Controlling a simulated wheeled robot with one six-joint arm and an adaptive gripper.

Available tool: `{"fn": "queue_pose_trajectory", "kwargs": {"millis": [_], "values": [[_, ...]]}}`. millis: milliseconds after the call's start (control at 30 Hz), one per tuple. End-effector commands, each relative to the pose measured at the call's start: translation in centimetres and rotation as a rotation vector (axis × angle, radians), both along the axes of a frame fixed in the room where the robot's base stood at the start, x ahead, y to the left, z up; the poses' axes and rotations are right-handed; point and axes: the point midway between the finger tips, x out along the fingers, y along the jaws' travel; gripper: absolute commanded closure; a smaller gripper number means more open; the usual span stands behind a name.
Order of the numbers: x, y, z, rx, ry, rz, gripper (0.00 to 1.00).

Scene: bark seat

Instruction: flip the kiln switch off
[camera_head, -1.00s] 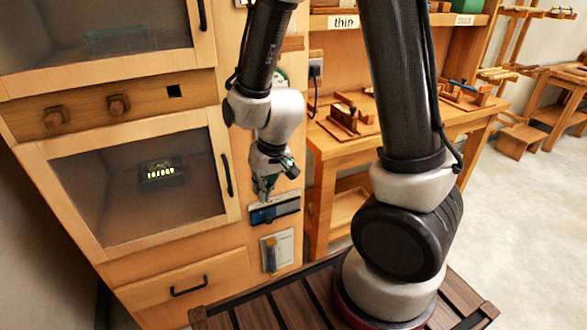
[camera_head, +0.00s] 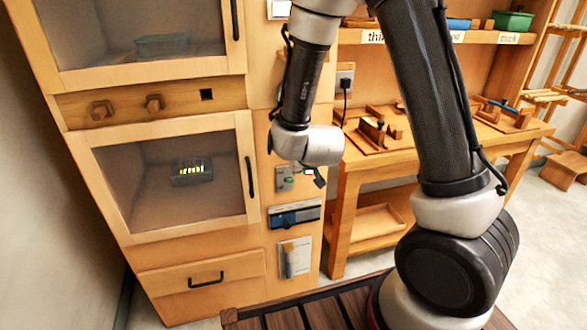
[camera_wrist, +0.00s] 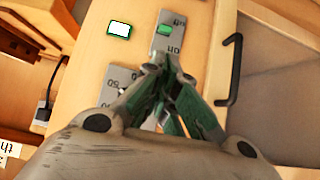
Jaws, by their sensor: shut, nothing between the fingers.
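The kiln switch is a grey plate with a green lever (camera_wrist: 165,29) in the wrist view, lettered "on" and apparently "off". Its lever sits toward the "off" lettering, but I cannot tell its setting for sure. In the head view the grey plate (camera_head: 284,179) is on the wooden front, right of the lower glass door. My gripper (camera_wrist: 163,62) is shut and empty, its tips by the plate's "on" end. I cannot tell whether they touch it. The head view mostly hides the gripper behind my wrist. Yellow bars glow on a dark box (camera_head: 192,171) behind the glass.
A grey dial plate (camera_wrist: 121,80) and a small lit panel (camera_wrist: 119,30) are close to the fingers. The black door handle (camera_wrist: 230,69) stands out on the other side. A blue-fronted panel (camera_head: 295,216) is below the switch. A workbench (camera_head: 440,155) stands right.

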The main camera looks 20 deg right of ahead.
Motion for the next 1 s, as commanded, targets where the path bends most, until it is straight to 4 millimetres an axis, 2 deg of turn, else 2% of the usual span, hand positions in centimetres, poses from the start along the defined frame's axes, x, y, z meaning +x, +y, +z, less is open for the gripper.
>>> {"fn": "queue_pose_trajectory", "kwargs": {"millis": [300,500,700,1000], "values": [[4.0,-0.1,-3.8,0.000,0.004,-0.001,1.00],[6.1,0.0,-5.6,0.001,0.002,-0.001,1.00],[6.9,0.0,-6.3,0.001,0.001,0.000,1.00],[6.9,0.0,-6.3,0.001,0.001,0.001,1.00]]}}
